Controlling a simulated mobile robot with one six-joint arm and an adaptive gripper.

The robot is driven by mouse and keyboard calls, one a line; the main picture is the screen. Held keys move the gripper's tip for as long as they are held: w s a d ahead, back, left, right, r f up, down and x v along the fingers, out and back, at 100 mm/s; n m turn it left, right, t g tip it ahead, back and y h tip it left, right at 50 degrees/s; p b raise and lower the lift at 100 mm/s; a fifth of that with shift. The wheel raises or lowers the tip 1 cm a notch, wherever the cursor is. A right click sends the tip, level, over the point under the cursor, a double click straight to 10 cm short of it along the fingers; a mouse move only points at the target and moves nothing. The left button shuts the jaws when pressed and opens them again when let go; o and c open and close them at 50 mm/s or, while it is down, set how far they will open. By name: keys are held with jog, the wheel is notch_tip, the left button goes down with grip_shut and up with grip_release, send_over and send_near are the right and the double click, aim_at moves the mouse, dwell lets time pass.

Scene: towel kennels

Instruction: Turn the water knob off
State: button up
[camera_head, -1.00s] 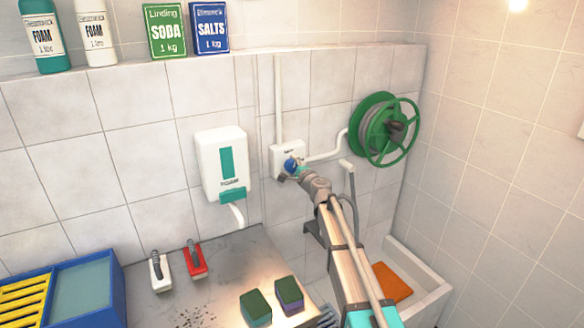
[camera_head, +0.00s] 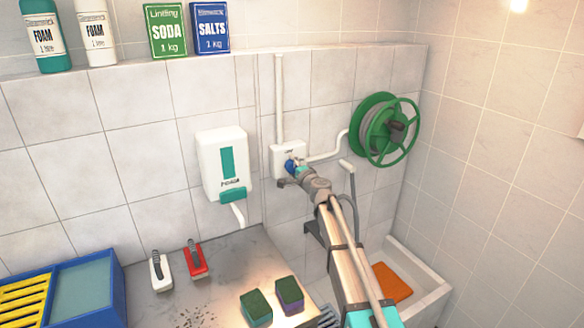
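The blue water knob (camera_head: 290,166) sits on the front of a white wall box (camera_head: 287,151), with white pipes leading up and to the right. My arm reaches up from the lower right. My gripper (camera_head: 296,172) is at the knob, and its end overlaps the knob's right side. The fingers are small and partly hidden by the wrist, so I cannot tell whether they are closed on the knob. The marking on the box above the knob is too small to read.
A green hose reel (camera_head: 385,130) is on the wall to the right. Below are two sponges (camera_head: 273,301), a red brush (camera_head: 195,259) and a white brush (camera_head: 160,271) on the metal counter (camera_head: 225,275). A white basin (camera_head: 428,300) stands right.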

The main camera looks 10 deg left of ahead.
jog(key=shift+d, duration=0.15)
dwell(0.3)
jog(key=v, duration=1.1)
jog(key=shift+s+d, duration=0.25)
jog(key=shift+s, duration=0.05)
jog(key=s+d+f+n+g+h, duration=0.1)
jog(key=s+d+f+n+g, duration=0.2)
jog(key=s+f+n+g, duration=0.4)
jog(key=s+d+f+n+g+h, duration=0.1)
jog(key=s+d+f+n+g, duration=0.3)
jog(key=s, duration=0.6)
jog(key=s+d+f+g+h, duration=0.2)
jog(key=s+d+f+h, duration=0.1)
jog(key=s+d, duration=0.3)
jog(key=s+d+f+g+h, duration=0.2)
jog(key=s+d+f+h, duration=0.2)
jog(key=s+d, duration=0.3)
jog(key=shift+s+d+f+h, duration=0.25)
jog(key=shift+s+h, duration=0.25)
jog(key=shift+s, duration=0.4)
